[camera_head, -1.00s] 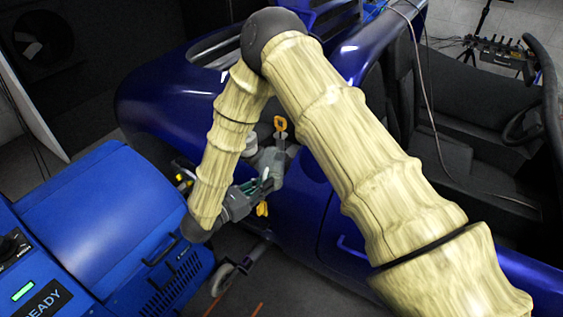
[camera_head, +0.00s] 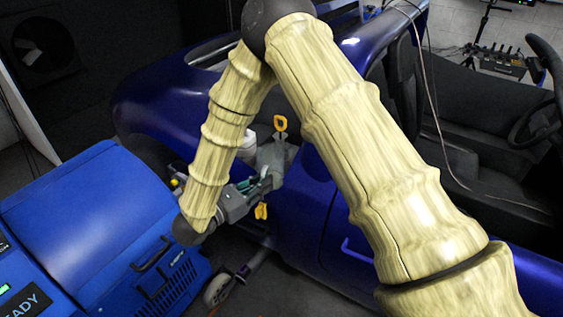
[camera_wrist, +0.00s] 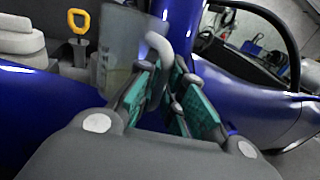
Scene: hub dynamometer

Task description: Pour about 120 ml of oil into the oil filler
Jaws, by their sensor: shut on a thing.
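In the wrist view my gripper (camera_wrist: 168,92) has its teal-padded fingers closed around the grey curved handle of a translucent jug (camera_wrist: 124,48). The jug stands beyond the fingers, roughly upright; I cannot tell its oil level.
A blue machine (camera_head: 90,215) with a READY display stands at lower left. The blue car body (camera_head: 190,105) lies behind and right of my gripper. A second yellow handle (camera_head: 261,211) is low beside the gripper. A caster wheel (camera_head: 219,290) is on the floor.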

